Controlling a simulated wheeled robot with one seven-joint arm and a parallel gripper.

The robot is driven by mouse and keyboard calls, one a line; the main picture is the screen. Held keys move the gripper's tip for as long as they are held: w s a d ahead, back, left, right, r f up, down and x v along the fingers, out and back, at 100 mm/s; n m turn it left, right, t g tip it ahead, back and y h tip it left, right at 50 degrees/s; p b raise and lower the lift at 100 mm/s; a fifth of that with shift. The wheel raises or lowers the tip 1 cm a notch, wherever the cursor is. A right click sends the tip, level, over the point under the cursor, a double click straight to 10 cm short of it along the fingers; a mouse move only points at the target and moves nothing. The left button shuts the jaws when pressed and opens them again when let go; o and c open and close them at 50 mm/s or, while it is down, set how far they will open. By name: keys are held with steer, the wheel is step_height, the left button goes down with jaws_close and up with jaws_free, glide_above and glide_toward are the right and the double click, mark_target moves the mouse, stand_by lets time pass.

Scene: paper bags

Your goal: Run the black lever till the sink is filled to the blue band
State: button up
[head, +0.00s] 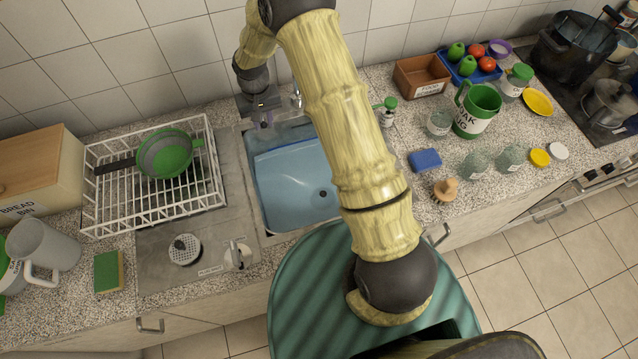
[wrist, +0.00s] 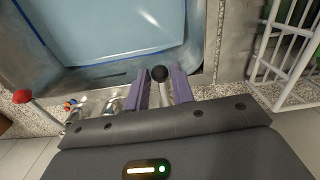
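A red-knobbed lever (wrist: 21,96) stands to the left.
A white dish rack (head: 155,190) with a green colander (head: 167,155) stands left of the sink. A green jug (head: 477,110), a blue sponge (head: 425,160) and several containers stand on the right counter. My arm crosses above the sink's right side.

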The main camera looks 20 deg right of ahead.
steer(key=o, duration=0.7)
steer(key=shift+d, duration=0.3)
steer(key=o, duration=0.5)
steer(key=shift+a, duration=0.15)
steer(key=shift+r, duration=0.1)
steer(key=shift+r+p, duration=2.25)
steer(key=shift+r, duration=1.2)
step_height(320, 180, up, 17)
steer(key=b, duration=0.4)
steer(key=shift+r, duration=0.15)
